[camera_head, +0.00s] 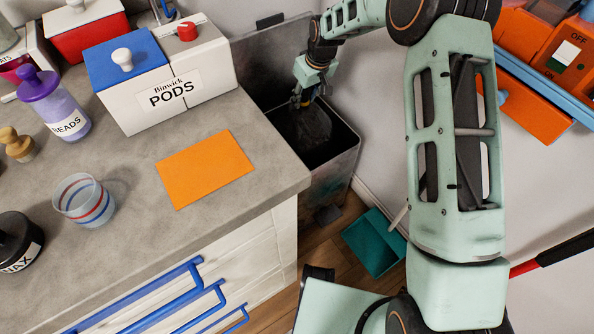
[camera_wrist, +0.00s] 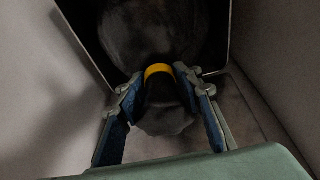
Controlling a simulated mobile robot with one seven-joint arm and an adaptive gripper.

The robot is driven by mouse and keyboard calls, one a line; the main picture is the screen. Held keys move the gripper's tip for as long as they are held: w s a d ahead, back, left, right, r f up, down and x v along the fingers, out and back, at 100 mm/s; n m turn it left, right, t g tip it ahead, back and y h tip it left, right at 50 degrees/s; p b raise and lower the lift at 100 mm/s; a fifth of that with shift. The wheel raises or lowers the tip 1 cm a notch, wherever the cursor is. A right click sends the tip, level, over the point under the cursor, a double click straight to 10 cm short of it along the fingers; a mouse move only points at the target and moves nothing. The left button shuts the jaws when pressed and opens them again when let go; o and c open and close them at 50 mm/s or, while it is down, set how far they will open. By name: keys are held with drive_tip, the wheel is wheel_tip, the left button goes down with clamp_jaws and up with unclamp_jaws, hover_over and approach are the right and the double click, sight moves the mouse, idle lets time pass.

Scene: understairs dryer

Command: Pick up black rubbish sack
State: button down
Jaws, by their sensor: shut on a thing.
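The black rubbish sack (camera_head: 314,126) is a dark bundle inside the open grey bin (camera_head: 352,150), beside the counter's end. In the wrist view the dark sack (camera_wrist: 166,118) shows between my fingers, with a yellow band (camera_wrist: 159,69) around its neck. My gripper (camera_head: 301,98) reaches down into the bin. In the wrist view my gripper (camera_wrist: 163,97) has its two blue-padded fingers on either side of the sack's neck, shut on it. The sack's lower part is dark and hard to make out.
The grey counter (camera_head: 130,215) stands close at the left, carrying a Pods box (camera_head: 170,90), an orange card (camera_head: 205,168) and a striped glass (camera_head: 84,200). A teal dustpan-like object (camera_head: 374,243) is on the floor near the bin. An orange unit (camera_head: 530,75) is at upper right.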

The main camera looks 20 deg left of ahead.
wheel_tip(320, 180, up, 26)
drive_tip(key=p, duration=1.4)
drive_tip(key=shift+f+p, duration=0.15)
drive_tip(key=shift+p, duration=0.15)
drive_tip(key=shift+a, duration=0.1)
